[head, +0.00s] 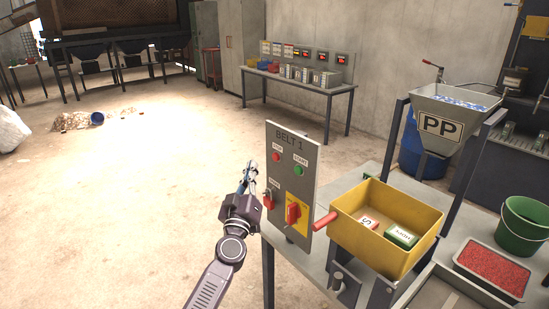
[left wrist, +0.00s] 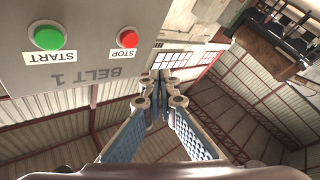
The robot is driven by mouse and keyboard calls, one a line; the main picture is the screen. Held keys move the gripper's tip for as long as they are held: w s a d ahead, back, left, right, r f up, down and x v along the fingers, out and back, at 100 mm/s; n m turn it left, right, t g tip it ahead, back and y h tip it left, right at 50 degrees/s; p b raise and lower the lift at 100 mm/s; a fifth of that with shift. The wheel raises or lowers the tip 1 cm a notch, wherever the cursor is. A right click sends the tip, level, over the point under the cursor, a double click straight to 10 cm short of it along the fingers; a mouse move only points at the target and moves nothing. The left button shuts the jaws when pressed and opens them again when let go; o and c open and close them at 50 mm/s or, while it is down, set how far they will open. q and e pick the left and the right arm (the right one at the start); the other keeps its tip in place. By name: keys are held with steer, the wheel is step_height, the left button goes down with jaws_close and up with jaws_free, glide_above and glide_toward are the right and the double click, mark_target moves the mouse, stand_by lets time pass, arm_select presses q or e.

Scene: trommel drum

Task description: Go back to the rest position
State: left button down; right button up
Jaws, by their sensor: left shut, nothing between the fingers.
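My left gripper (head: 250,180) is shut and empty, pointing up just left of the grey BELT 1 panel (head: 288,150) in the head view. In the left wrist view its fingertips (left wrist: 160,85) meet, and the panel (left wrist: 75,75) fills the upper left, upside down. The panel carries a red stop button (head: 276,157), a green start button (head: 298,170) and a red rotary switch (head: 293,212) on a yellow plate. I cannot tell whether the gripper touches the panel. My right gripper is not in view.
A yellow bin (head: 345,232) with two small boxes stands right of the panel on a grey bench. A tray of red pellets (head: 493,266), a green bucket (head: 523,226) and a PP hopper (head: 440,122) are farther right. The floor (head: 130,200) at left is mostly clear.

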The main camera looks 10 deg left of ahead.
arm_select(q)
steer(key=s+d+f+m+g+h, duration=0.1)
steer(key=s+f+m+g, duration=0.15)
steer(key=f, duration=1.05)
steer(key=s+d+f+m+g+h, duration=0.1)
steer(key=s+d+f+g, duration=0.15)
steer(key=f, duration=1.05)
steer(key=s+f+m+g+h+b, duration=0.1)
steer(key=s+f+g, duration=0.1)
steer(key=s+f, duration=0.7)
steer(key=s+f+m+g, duration=0.2)
steer(key=s+f, duration=0.3)
steer(key=f, duration=0.8)
steer(key=s+f+g, duration=0.6)
steer(key=s+f, duration=1)
steer(key=s, duration=0.3)
steer(key=s+a+f+g, duration=0.1)
steer(key=s+f, duration=0.2)
steer(key=s, duration=0.7)
steer(key=s+a+f+m+g, duration=0.1)
steer(key=s+f+g, duration=0.1)
steer(key=s, duration=0.8)
steer(key=s+a+f+m+g+y, duration=0.1)
steer(key=s+f, duration=0.3)
steer(key=s, duration=0.5)
steer(key=shift+s+a+g+b, duration=0.3)
steer(key=shift+s+g+b, duration=0.15)
steer(key=shift+g, duration=0.25)
steer(key=shift+w+m, duration=0.1)
steer(key=shift+m, duration=0.15)
